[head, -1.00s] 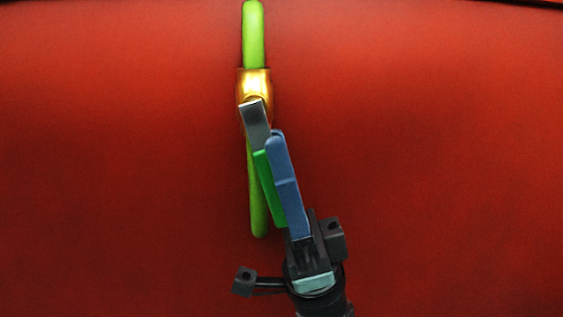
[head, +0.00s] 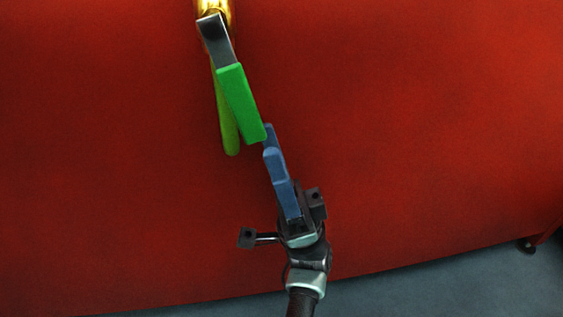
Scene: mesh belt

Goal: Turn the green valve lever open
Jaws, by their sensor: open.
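The green valve lever (head: 242,104) is a grey metal arm with a bright green grip, slanting down and right from the brass valve body (head: 215,8) at the top of the head view. A lime-green pipe (head: 226,118) hangs below the valve, partly behind the lever. My gripper (head: 270,138) has blue fingers, seen nearly edge-on, one largely covering the other. It is open, with its tips by the lower right end of the green grip. I cannot tell whether they touch it. Nothing shows between the fingers.
A large red surface (head: 400,120) fills the background behind the valve. Grey floor (head: 440,285) shows along the bottom, with a small dark foot (head: 527,246) at the right. The space left and right of the lever is clear.

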